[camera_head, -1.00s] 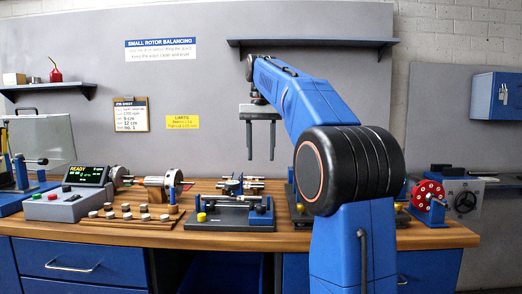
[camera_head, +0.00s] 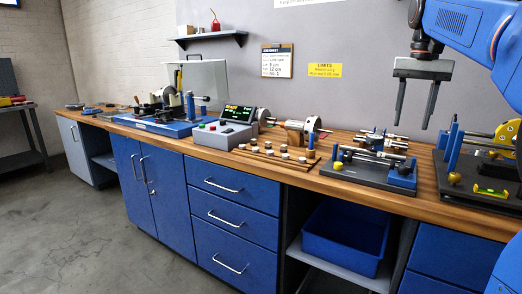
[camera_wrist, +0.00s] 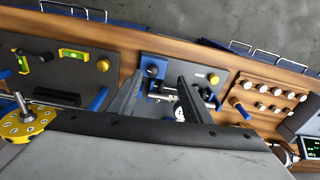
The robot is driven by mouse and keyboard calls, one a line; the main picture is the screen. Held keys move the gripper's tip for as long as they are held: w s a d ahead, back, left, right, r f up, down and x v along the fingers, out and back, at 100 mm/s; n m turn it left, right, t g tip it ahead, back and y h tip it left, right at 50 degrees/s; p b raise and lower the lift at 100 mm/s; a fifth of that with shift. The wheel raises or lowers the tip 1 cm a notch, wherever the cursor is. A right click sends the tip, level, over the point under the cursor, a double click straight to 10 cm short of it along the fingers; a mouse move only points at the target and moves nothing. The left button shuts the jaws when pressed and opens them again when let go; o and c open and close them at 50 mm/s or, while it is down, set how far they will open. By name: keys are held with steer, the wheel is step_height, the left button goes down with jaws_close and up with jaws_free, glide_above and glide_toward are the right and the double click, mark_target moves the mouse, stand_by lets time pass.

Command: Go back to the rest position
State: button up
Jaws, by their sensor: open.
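My gripper (camera_head: 416,103) hangs from my blue arm at the upper right of the head view, fingers pointing down. Its two fingers are apart with nothing between them. It is above the bench, clear of the dark fixture plate (camera_head: 372,173) with a rod and blue end block. In the wrist view the gripper (camera_wrist: 158,82) shows its two fingers spread over the same fixture, which they partly hide.
The wooden bench (camera_head: 285,174) carries a control box with a lit display (camera_head: 238,115), rows of small pale weights (camera_head: 285,156) and a blue machine (camera_head: 165,120). A yellow level (camera_head: 492,191) lies at right. A blue bin (camera_head: 345,238) is under the bench. Open floor is at left.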

steer(key=s+a+f+n+t, duration=0.2)
steer(key=s+a+f, duration=0.6)
steer(key=s+f, duration=0.5)
steer(key=shift+s+a+f+n, duration=0.15)
steer(key=shift+s+f+n, duration=0.1)
steer(key=shift+f+n, duration=0.3)
steer(key=shift+o, duration=0.6)
steer(key=s+a+f+n+t, duration=0.1)
steer(key=s+a+f, duration=0.1)
steer(key=s+f, duration=0.4)
steer(key=s+a+f+n+t, duration=0.1)
steer(key=s+a+f+n, duration=0.1)
steer(key=s+f, duration=0.5)
step_height(320, 180, down, 6)
steer(key=shift+f, duration=0.1)
steer(key=o, duration=0.5)
steer(key=shift+s+a+f, duration=0.1)
steer(key=shift+f, duration=0.15)
steer(key=o, duration=0.5)
steer(key=shift+o, duration=1.4)
steer(key=w+d+r+m+g+h, duration=0.1)
steer(key=w+d+r+m, duration=0.25)
steer(key=w+r, duration=1.6)
steer(key=w+d+r+m+h, duration=0.1)
steer(key=w+d+r+m, duration=0.25)
steer(key=w+r, duration=1.6)
step_height(320, 180, down, 6)
steer(key=d, duration=0.2)
steer(key=shift+w+d, duration=0.15)
